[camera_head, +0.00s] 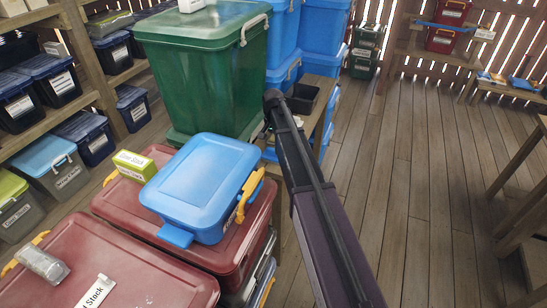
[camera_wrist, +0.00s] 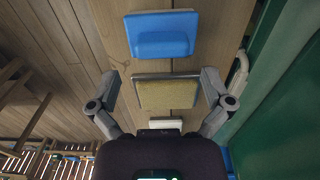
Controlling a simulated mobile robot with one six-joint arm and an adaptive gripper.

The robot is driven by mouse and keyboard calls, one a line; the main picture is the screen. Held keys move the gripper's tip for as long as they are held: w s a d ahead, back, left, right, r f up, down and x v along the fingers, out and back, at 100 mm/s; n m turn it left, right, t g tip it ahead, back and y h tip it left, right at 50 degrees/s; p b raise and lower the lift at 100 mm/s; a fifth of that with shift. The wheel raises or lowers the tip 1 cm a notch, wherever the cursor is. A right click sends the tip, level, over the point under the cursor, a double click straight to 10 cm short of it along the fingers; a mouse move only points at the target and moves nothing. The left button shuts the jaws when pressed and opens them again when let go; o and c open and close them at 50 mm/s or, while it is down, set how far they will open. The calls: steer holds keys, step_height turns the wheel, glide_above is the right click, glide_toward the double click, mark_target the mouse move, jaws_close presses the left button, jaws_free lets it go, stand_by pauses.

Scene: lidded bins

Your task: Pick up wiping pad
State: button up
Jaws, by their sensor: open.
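In the wrist view a flat tan rectangular piece (camera_wrist: 167,94) with a dark rim lies on wooden planks, framed between my fingers. A blue piece (camera_wrist: 162,35) with a raised block lies just beyond it. I cannot tell for certain which of them is the wiping pad. My gripper (camera_wrist: 159,76) is open and empty, one finger on each side of the tan piece's outline. The gap in height to it is unclear. In the head view my arm hides most of the area around the gripper, and neither piece shows clearly.
A tall green lidded bin (camera_head: 205,75) stands close beside my arm; its green wall (camera_wrist: 285,110) fills the wrist view's right side. A dark open tray (camera_head: 302,97) sits on a wooden bench. Blue (camera_head: 202,180) and dark red (camera_head: 105,265) lidded bins stand nearer. Open floor (camera_head: 430,190) lies right.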

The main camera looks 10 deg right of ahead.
mark_target(273, 149)
steer(key=shift+a+f+b, duration=0.1)
steer(key=shift+f+b, duration=2.2)
steer(key=shift+f, duration=0.15)
steer(key=c, duration=0.9)
steer(key=shift+r, duration=0.2)
step_height(273, 149, up, 10)
steer(key=p, duration=1)
steer(key=shift+f, duration=0.15)
